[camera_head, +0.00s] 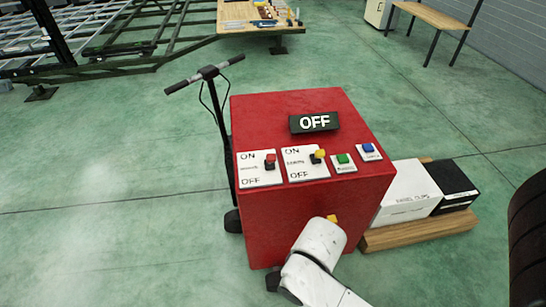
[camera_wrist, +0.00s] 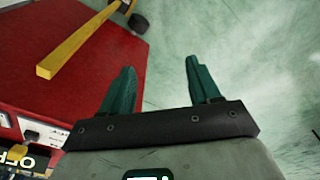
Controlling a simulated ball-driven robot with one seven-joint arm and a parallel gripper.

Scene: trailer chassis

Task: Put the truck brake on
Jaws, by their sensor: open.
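The red cart (camera_head: 310,208) stands on the green floor, with a black sign (camera_head: 314,122) on top reading "OFF". A yellow lever (camera_wrist: 75,45) sticks out along the cart's red surface in the wrist view; only a small yellow part (camera_head: 333,218) shows in the head view, beside my white arm. I cannot tell its setting. My gripper (camera_wrist: 160,66) is open and empty, with two dark green fingers apart. The lever is up and left of the fingers, and not between them. My gripper is hidden behind my arm in the head view.
The cart top has a red switch (camera_head: 270,161), a yellow switch (camera_head: 318,156), a green button (camera_head: 342,158) and a blue button (camera_head: 368,148). A black handlebar (camera_head: 208,73) rises at left. Boxes (camera_head: 410,193) stand on a pallet at right. Floor at left is clear.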

